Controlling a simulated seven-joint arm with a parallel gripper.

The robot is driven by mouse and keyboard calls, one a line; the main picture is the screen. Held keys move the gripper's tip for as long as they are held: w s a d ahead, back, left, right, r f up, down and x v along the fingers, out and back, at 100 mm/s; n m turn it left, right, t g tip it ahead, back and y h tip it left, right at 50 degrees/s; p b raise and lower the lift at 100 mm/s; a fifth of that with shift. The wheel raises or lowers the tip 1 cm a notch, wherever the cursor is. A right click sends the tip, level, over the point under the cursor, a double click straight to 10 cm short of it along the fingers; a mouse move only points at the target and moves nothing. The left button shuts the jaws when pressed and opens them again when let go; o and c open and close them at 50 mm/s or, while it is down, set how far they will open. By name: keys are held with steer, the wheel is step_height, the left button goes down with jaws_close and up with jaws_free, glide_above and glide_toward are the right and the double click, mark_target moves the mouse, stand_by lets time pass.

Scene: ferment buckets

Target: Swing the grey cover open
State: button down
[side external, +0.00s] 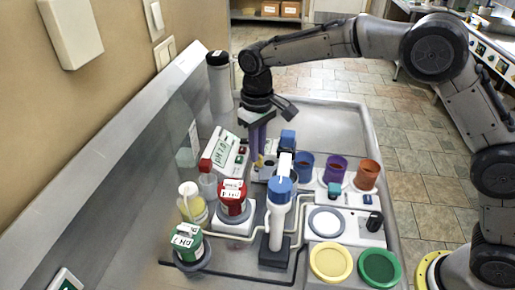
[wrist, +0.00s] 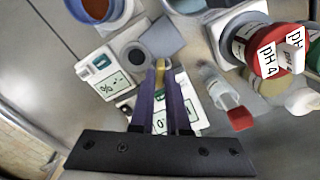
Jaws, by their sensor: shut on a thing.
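My gripper (side external: 258,156) reaches down, its purple fingers close together, among the devices in the middle of the bench. In the wrist view the fingertips (wrist: 160,72) are shut on a small tan tab. A flat grey piece (wrist: 164,38), which looks like the grey cover, lies just beyond the fingertips; whether the tab belongs to it is hard to tell. Beside it is a white unit with a grey ring around a dark round opening (wrist: 133,56). In the side view the fingers and nearby devices hide most of this area.
A red-capped pH bottle (side external: 232,204) and a green-capped one (side external: 186,244) stand at the left. A blue-topped white device (side external: 279,205) stands in front. Blue, purple and orange cups (side external: 367,175) line the right. A tilted pH display (side external: 223,150) is close left of my fingers.

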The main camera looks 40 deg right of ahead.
steer(key=shift+m, duration=1.1)
steer(key=c, duration=0.9)
jaws_free()
steer(key=shift+r, duration=0.1)
step_height(320, 180, up, 14)
